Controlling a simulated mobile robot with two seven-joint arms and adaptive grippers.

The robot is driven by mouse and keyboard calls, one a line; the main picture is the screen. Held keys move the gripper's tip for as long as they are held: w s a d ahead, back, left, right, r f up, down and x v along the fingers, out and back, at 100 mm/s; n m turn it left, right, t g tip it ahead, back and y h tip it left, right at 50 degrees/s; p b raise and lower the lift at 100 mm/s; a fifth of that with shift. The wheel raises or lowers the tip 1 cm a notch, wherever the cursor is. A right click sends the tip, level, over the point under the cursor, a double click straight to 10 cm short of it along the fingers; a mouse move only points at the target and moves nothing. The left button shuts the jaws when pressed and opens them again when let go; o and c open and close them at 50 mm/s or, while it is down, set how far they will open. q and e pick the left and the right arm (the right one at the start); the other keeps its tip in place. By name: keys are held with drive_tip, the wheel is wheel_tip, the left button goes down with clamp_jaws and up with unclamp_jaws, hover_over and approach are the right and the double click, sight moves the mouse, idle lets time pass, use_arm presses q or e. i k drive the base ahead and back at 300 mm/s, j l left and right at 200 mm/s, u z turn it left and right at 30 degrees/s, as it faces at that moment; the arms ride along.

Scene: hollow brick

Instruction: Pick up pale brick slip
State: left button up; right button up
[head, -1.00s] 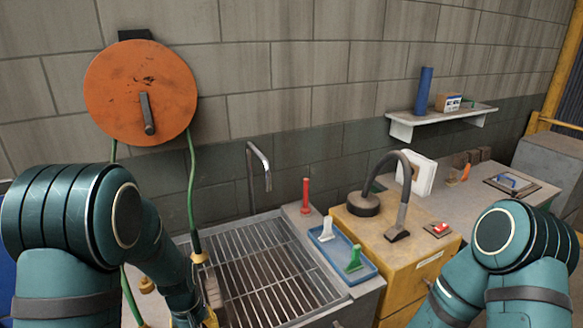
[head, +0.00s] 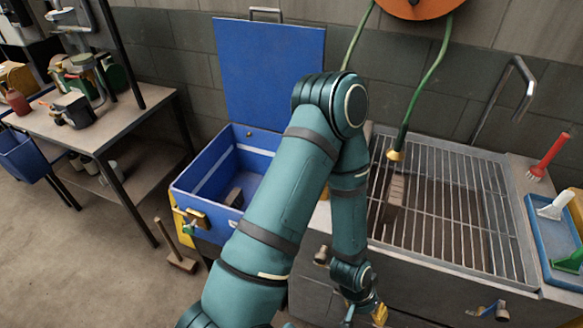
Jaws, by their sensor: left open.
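A small pale brownish brick piece (head: 397,188), which looks like the pale brick slip, stands on the left part of the metal grate (head: 440,215) of the sink. A greyish block (head: 234,197) lies inside the open blue bin (head: 205,207); I cannot tell whether it is a brick slip. My left gripper (head: 364,314) is low at the bottom edge, in front of the sink's front wall, open and apart from both pieces. Its fingertips are partly cut off by the frame. My left arm hides the bin's right side. My right gripper is out of view.
The bin's blue lid (head: 270,75) stands raised against the wall. A green hose with a brass nozzle (head: 395,156) hangs over the grate. A blue tray (head: 556,235) and red brush (head: 548,155) are at right. A workbench (head: 120,125) stands left, with open floor before it.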

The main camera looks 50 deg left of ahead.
sight(236, 200)
drive_tip(key=u, duration=2.1)
